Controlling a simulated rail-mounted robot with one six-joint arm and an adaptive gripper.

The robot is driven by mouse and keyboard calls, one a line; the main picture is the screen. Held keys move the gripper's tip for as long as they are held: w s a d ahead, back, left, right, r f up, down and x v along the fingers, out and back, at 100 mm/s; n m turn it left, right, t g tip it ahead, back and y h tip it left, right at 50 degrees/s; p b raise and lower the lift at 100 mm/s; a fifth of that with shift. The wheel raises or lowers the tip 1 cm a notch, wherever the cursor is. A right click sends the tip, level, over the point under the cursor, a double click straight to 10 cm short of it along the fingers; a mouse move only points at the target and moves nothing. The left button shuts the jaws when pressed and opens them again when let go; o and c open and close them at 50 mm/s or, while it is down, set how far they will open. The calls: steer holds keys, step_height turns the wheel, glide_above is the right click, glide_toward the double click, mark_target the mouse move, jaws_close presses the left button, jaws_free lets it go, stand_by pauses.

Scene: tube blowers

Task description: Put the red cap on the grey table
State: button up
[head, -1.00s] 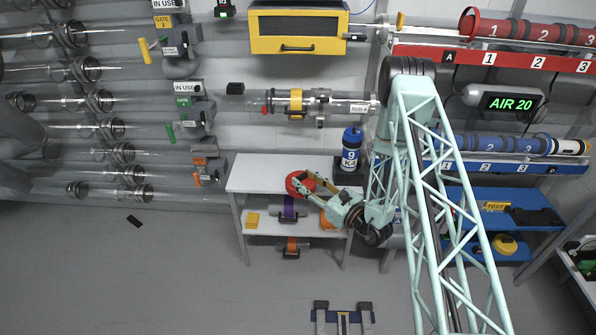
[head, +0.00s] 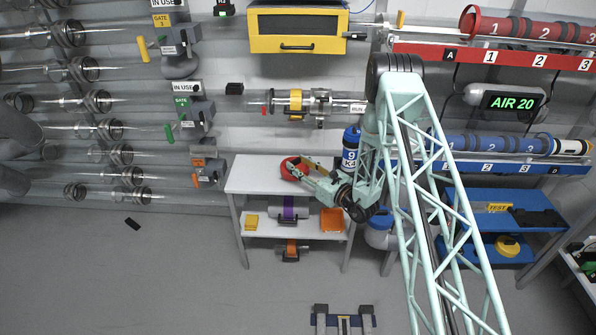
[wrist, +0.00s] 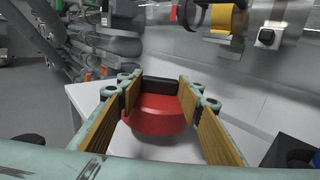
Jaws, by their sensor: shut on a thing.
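The red cap (head: 291,169) is held at the tip of my gripper (head: 307,168) in the head view, over the grey table (head: 250,186). In the wrist view, the red cap (wrist: 157,116) sits between the two wood-toned fingers of my gripper (wrist: 155,100), with a dark block-like part on its far side. The grey table (wrist: 90,97) shows behind and below it. The cap looks close to the tabletop, but I cannot tell whether it touches. My gripper is shut on the cap.
A clear tube with a yellow band (head: 296,103) runs above the table. The tabletop's left part is bare.

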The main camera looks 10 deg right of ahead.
steer(key=shift+w, duration=0.4)
steer(key=shift+f+b, duration=0.8)
steer(key=shift+f, duration=0.95)
steer(key=shift+f, duration=0.1)
steer(key=o, duration=0.9)
steer(key=shift+c, duration=0.2)
steer(key=shift+d, duration=0.1)
steer(key=shift+v, duration=0.75)
steer(key=p+v, duration=0.2)
steer(key=v, duration=0.8)
steer(key=shift+s, duration=0.2)
